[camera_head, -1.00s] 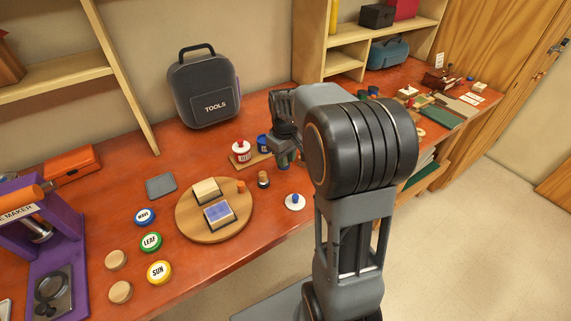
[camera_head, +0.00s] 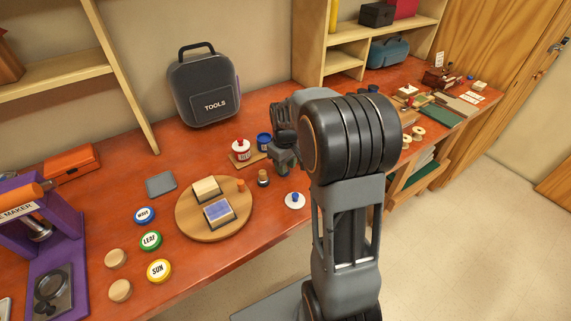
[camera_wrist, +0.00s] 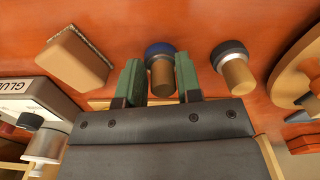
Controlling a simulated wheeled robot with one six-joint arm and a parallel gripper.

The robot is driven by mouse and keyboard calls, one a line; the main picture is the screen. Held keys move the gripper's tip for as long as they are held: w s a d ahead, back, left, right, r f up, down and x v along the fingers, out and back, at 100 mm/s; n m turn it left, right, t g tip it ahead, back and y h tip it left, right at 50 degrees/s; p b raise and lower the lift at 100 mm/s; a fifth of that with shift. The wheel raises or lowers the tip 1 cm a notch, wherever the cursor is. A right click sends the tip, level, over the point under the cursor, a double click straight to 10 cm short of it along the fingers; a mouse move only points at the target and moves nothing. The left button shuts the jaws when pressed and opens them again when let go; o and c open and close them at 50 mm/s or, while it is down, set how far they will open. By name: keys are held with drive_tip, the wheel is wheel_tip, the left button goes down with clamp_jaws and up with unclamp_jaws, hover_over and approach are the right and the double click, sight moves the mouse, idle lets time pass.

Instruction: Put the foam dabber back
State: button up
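A foam dabber (camera_wrist: 161,76) with a dark blue head and a tan handle shows in the wrist view. Its handle fills the narrow gap between the green fingertips of my gripper (camera_wrist: 161,70), which looks shut on it. The dabber's head points away from the palm; I cannot tell whether it touches the bench. A second dabber (camera_wrist: 234,66), with a dark grey head, stands beside it; it also shows in the head view (camera_head: 263,177). In the head view my gripper (camera_head: 285,168) is low over the bench and hides the blue dabber.
A round wooden board (camera_head: 184,223) with two blocks lies left of my gripper. A white disc with a blue knob (camera_head: 294,202) is in front.

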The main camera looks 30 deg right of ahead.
drive_tip(key=o, duration=0.3)
wheel_tip(320, 180, up, 12)
drive_tip(key=s+a+f+m+t, duration=0.1)
drive_tip(key=s+a+f+t, duration=0.1)
drive_tip(key=s+a, duration=0.3)
drive_tip(key=s+a+f+m+t, duration=0.1)
drive_tip(key=s+a, duration=0.3)
drive_tip(key=s, duration=0.6)
drive_tip(key=shift+s+a+f+m+t, duration=0.3)
drive_tip(key=shift+a+f+m+t, duration=0.1)
drive_tip(key=shift+m, duration=0.2)
